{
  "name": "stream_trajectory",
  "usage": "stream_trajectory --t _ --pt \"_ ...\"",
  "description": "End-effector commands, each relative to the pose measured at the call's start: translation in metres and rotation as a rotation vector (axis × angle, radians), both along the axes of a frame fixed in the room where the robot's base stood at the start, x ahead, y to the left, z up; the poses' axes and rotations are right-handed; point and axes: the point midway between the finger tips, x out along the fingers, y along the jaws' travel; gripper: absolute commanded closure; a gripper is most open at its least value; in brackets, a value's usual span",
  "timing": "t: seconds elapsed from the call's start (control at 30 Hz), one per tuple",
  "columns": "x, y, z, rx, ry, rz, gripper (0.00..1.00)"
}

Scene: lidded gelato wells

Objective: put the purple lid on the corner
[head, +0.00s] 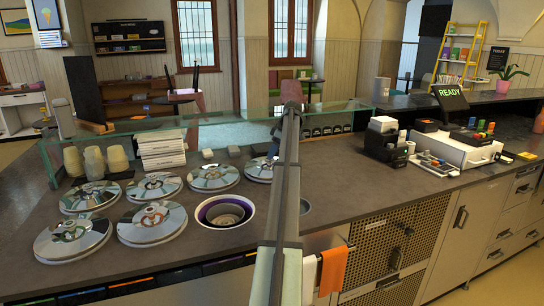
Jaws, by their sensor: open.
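Several round steel lids with knobs lie in two rows on the left of the dark counter; one is the front left lid (73,238) and another the front middle lid (152,223). None of them looks purple to me, so I cannot tell which is the purple lid.
A glass guard (215,119) runs along the back of the lids. Beside it stand stacked cups (93,162) and white boxes (162,150). Black and white machines (386,140) stand on the right. An orange towel (333,270) hangs at the front. The counter right of the beam is mostly bare.

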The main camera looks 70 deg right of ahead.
Motion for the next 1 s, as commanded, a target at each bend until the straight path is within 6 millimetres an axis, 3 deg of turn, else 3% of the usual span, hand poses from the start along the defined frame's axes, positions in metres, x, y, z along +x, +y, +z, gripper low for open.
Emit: stream_trajectory --t 0.2,0.5,0.7,1.0 --pt "-0.017 -0.004 0.042 -0.002 -0.001 -0.002 0.28" --pt "-0.034 -0.006 0.083 -0.001 0.0 0.0 0.28" --pt "-0.039 -0.007 0.094 -0.001 0.0 0.0 0.28" --pt "-0.039 -0.006 0.095 -0.001 0.0 0.0 0.28"
